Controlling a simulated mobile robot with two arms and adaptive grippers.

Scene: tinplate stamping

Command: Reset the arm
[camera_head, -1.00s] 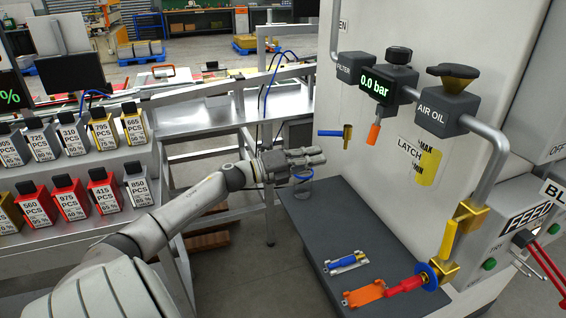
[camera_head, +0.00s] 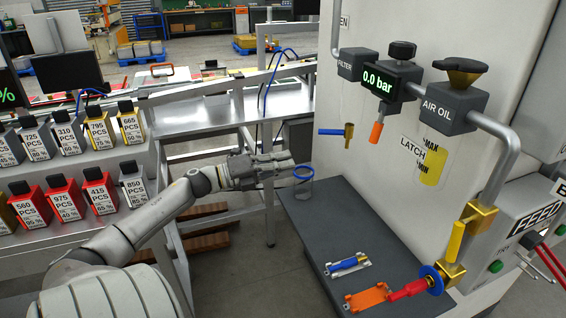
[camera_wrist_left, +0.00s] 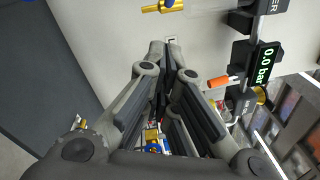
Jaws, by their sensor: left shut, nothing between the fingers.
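My left arm (camera_head: 150,215) reaches in from the lower left in the head view. My left gripper (camera_head: 288,162) is shut and empty, level, and points right toward the machine's pale wall. It is above the far left end of the grey table, close to a clear cup with a blue rim (camera_head: 303,174); I cannot tell if they touch. In the left wrist view the gripper's fingers (camera_wrist_left: 167,50) are closed together. My right gripper is not in view.
The pale machine (camera_head: 320,120) carries a pressure gauge (camera_head: 389,82) reading 0.0 bar and an air oil unit (camera_head: 455,105). Several labelled containers (camera_head: 95,190) stand at left.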

